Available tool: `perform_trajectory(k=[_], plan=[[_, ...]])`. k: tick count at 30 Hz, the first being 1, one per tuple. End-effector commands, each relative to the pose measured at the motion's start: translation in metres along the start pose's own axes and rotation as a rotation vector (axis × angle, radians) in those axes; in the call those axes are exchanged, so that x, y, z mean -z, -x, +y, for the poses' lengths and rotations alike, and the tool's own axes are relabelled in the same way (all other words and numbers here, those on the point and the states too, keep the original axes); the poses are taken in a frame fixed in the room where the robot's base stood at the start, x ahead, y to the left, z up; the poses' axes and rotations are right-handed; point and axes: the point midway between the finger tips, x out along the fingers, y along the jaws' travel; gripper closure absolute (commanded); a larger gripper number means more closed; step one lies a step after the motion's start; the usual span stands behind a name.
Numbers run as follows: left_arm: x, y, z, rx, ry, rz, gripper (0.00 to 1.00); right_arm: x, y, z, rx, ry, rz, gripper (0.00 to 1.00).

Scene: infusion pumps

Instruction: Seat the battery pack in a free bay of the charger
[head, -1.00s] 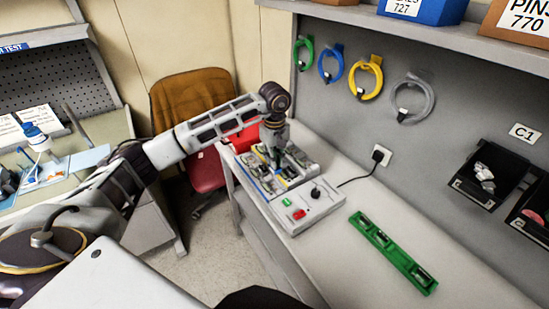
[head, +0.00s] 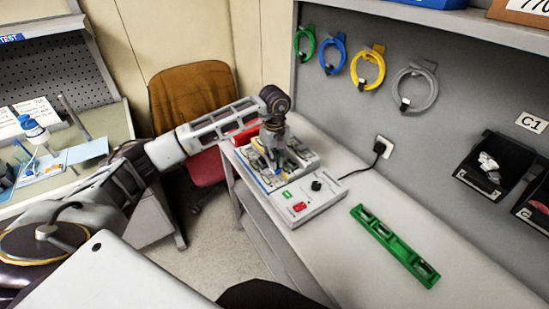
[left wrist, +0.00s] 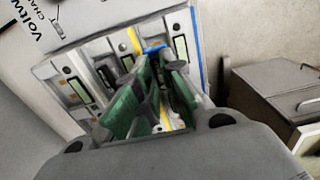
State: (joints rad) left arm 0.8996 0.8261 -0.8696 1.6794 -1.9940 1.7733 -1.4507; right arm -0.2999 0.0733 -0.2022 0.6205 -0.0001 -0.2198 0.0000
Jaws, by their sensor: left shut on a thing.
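The charger (head: 318,198) stands on the bench, with a white control panel at its near end and a row of bays behind it. Its lettered panel shows in the left wrist view (left wrist: 100,17). My left gripper (head: 280,168) points down over the bays. In the left wrist view its green fingers (left wrist: 153,90) are shut on the battery pack (left wrist: 155,49), of which a blue part shows between the fingertips. The fingers hide most of the pack, and I cannot tell whether it is in a bay or above one. Other bays hold packs. My right gripper is not in view.
A green tray (head: 365,216) with small items lies on the bench right of the charger. A black plug and cable (head: 379,148) run to the wall behind. A red object (head: 245,133) is beyond the charger. The bench front right is clear.

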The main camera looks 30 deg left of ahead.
Motion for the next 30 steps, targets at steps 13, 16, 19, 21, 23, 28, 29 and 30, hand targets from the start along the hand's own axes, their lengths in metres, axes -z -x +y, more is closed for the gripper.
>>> perform_trajectory(k=[13,16,19,21,23,28,29,30], plan=[[0.000,-0.020,0.001,-0.002,0.000,0.000,1.00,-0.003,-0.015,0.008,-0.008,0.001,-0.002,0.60],[0.000,-0.024,0.001,-0.002,0.000,0.000,1.00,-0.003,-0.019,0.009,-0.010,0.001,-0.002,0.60],[0.000,-0.029,0.000,-0.001,0.000,0.000,1.00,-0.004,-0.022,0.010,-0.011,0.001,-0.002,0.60],[0.000,-0.032,0.000,-0.001,0.000,0.000,1.00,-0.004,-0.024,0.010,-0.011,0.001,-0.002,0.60],[0.000,-0.034,0.000,-0.001,0.000,0.000,1.00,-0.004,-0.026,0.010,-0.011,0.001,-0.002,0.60],[0.000,-0.040,0.000,-0.001,0.000,0.000,1.00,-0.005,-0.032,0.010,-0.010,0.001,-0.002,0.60],[0.000,-0.041,0.000,-0.001,0.000,0.000,1.00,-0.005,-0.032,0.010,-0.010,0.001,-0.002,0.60],[0.000,-0.042,0.000,-0.001,0.000,0.000,1.00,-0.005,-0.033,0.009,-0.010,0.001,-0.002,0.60]])
